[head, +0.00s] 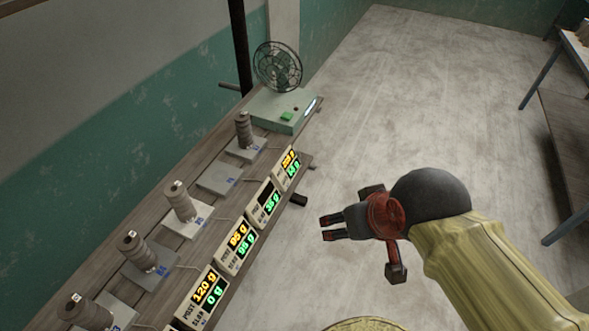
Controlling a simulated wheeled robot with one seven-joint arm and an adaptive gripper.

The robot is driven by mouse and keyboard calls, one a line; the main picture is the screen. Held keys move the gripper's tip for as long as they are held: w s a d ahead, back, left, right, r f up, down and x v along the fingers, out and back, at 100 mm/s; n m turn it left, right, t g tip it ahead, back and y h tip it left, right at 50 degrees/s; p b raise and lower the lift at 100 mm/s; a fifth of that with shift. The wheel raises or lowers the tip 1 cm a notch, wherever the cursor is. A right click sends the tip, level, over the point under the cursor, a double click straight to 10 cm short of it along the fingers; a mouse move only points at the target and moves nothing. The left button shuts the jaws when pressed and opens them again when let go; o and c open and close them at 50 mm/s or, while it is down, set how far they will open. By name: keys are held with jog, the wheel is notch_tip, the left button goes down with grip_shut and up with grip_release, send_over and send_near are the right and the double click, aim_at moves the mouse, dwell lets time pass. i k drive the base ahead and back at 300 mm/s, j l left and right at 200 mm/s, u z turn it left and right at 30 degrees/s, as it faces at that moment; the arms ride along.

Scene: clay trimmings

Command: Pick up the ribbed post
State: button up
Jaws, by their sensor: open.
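Several grey ribbed posts stand upright on flat scale plates along a wooden bench at the left of the head view. One post (243,129) is at the back, one (180,203) in the middle, one (134,251) nearer, and one (86,312) at the bottom left, partly cut off by the frame. They look alike; I cannot tell which one the task means. My gripper (326,228) is open and empty, to the right of the bench and apart from every post, its fingers pointing left.
One scale plate (219,179) is bare. Lit display boxes (235,244) line the bench's right edge, in front of the posts. A fan (278,67) on a green box (283,111) stands at the bench's far end. A table (570,135) is at right; open floor (400,100) lies between.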

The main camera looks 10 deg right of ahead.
aim_at(130, 243)
jog(key=u, duration=1.65)
jog(key=l+u, duration=0.1)
jog(key=k+l, duration=0.05)
jog(key=l, duration=0.05)
